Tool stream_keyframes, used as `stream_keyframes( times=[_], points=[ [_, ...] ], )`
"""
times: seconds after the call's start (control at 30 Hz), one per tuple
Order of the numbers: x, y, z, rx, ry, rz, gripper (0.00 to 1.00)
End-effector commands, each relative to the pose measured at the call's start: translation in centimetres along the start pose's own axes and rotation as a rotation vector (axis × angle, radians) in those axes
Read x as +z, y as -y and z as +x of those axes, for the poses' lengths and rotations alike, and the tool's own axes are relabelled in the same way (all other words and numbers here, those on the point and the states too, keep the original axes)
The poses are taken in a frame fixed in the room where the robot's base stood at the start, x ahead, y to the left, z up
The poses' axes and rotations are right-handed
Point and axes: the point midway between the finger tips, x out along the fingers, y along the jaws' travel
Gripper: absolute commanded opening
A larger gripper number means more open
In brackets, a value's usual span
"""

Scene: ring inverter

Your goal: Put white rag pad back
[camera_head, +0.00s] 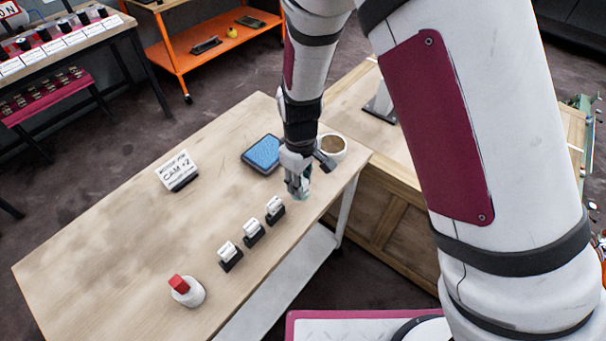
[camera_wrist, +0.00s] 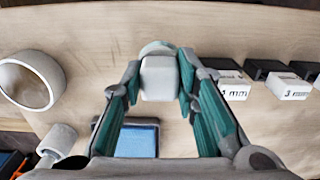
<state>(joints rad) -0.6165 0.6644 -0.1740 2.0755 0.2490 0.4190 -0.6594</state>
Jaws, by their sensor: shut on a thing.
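The white rag pad, a white block (camera_wrist: 160,80) on a pale round base (camera_wrist: 157,48), is between the teal-lined fingers of my gripper (camera_wrist: 160,85) in the wrist view. My gripper (camera_head: 297,187) is shut on it. In the head view it is over the right part of the wooden table, near the edge, and the pad is mostly hidden by the fingers. Whether the base touches the table is unclear. A similar piece, a red block (camera_head: 179,282) on a white round base (camera_head: 188,294), stands at the table's near end.
Several black holders (camera_head: 254,236) with white labels line the table's right edge. A blue pad in a dark tray (camera_head: 263,153) and a white round cup (camera_head: 332,148) are near my gripper. A CAM #2 sign (camera_head: 178,170) stands at left. The table's (camera_head: 120,240) left middle is clear.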

Motion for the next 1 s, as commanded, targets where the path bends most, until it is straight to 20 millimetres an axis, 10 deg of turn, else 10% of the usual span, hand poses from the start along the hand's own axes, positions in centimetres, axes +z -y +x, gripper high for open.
stream_keyframes(
  times=[0.3,0.87,0.9,1.0],
  points=[
    [-2.8,-4.2,0.5,0.0,-0.001,0.0,0.06],
    [-2.9,-4.3,4.0,0.0,0.0,0.0,0.02],
    [-2.9,-4.3,4.1,0.0,0.0,0.0,0.3],
    [-2.9,-4.3,4.1,0.0,0.0,0.0,0.48]
  ],
)
